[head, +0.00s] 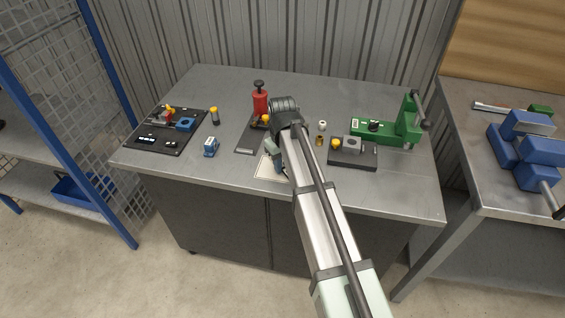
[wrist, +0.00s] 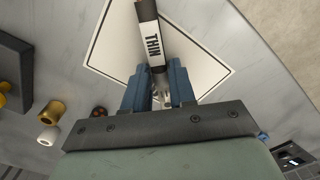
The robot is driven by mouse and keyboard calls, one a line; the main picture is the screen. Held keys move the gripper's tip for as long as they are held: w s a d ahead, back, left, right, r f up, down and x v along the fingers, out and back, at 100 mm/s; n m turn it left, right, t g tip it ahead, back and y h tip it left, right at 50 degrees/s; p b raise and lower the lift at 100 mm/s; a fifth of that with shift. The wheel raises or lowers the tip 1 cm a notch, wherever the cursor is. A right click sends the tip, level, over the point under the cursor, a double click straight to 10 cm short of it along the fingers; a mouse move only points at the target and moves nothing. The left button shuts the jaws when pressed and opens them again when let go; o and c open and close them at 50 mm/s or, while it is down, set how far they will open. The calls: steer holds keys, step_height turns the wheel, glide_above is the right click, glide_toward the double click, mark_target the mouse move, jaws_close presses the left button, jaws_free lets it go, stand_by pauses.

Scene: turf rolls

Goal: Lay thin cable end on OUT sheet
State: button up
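The thin cable end (wrist: 152,42) is a dark piece with a white label reading THIN, in the wrist view. My gripper (wrist: 157,75) has blue fingers closed on either side of its near end, and the cable end points away from the palm. Behind it lies a white sheet (wrist: 112,44) with a dark border line; no OUT lettering shows. In the head view the sheet (head: 262,173) lies at the table's front edge, partly hidden by my arm. My gripper (head: 273,158) is above it. Whether the cable end touches the sheet cannot be told.
A blue-and-white item (head: 210,147) and a black tray (head: 150,148) are left.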

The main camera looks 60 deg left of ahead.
mark_target(283, 166)
steer(key=o, duration=0.4)
steer(key=shift+c, duration=0.2)
steer(key=shift+r, duration=0.1)
step_height(283, 166, up, 12)
stand_by(0.4)
stand_by(0.5)
